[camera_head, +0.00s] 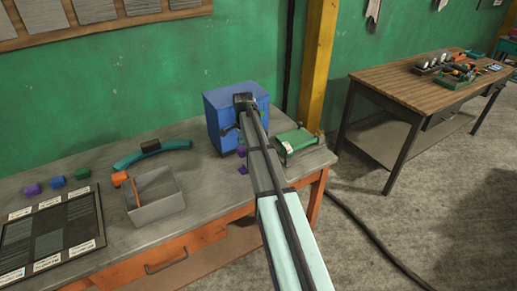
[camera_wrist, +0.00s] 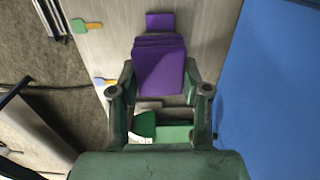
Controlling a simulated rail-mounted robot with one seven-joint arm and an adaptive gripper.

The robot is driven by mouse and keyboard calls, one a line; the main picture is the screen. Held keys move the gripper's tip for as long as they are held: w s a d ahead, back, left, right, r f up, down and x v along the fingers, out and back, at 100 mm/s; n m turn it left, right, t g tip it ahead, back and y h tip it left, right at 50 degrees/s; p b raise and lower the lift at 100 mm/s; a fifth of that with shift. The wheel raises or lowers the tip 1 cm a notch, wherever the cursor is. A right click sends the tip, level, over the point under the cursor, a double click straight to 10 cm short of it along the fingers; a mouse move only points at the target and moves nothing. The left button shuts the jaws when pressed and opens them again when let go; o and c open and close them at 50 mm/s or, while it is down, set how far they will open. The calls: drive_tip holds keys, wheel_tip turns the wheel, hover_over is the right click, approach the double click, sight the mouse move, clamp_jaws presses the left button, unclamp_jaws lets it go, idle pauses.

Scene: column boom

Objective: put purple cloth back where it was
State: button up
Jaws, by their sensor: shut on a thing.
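The purple cloth (camera_wrist: 158,62) is a folded, layered bundle between the two fingers of my gripper (camera_wrist: 160,90) in the wrist view. My gripper is shut on it. In the head view a small part of the purple cloth (camera_head: 241,151) shows beside my arm, by the blue box (camera_head: 222,122). A flat purple square (camera_wrist: 159,22) lies on the grey bench just beyond the cloth; it also shows in the head view (camera_head: 243,170). My arm hides most of the gripper in the head view. Whether the cloth touches the bench is unclear.
The blue box (camera_wrist: 272,85) stands close to the right of my gripper in the wrist view. A green case (camera_head: 296,141) sits at the bench's right end. A grey open bin (camera_head: 157,208), a teal curved piece (camera_head: 175,146) and small coloured blocks (camera_head: 58,182) lie left.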

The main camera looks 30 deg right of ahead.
drive_tip(key=shift+s+n, duration=0.15)
drive_tip(key=shift+n, duration=0.65)
drive_tip(key=shift+s+a+n, duration=0.15)
drive_tip(key=shift+s+n, duration=0.25)
drive_tip(key=shift+n, duration=0.3)
drive_tip(key=s+a+f+n+b, duration=0.1)
drive_tip(key=s+a+n+b, duration=0.1)
drive_tip(key=s+a+n, duration=0.4)
drive_tip(key=s+a+f+n+b, duration=0.1)
drive_tip(key=s+a+n+b, duration=0.2)
drive_tip(key=s+a+n, duration=0.3)
drive_tip(key=s+n, duration=0.1)
drive_tip(key=s, duration=0.3)
drive_tip(key=shift+s+a+f+n, duration=0.15)
drive_tip(key=shift+s+n, duration=0.2)
drive_tip(key=shift+n, duration=0.05)
drive_tip(key=shift+a+f, duration=0.15)
drive_tip(key=shift+a, duration=0.1)
drive_tip(key=shift+b, duration=0.35)
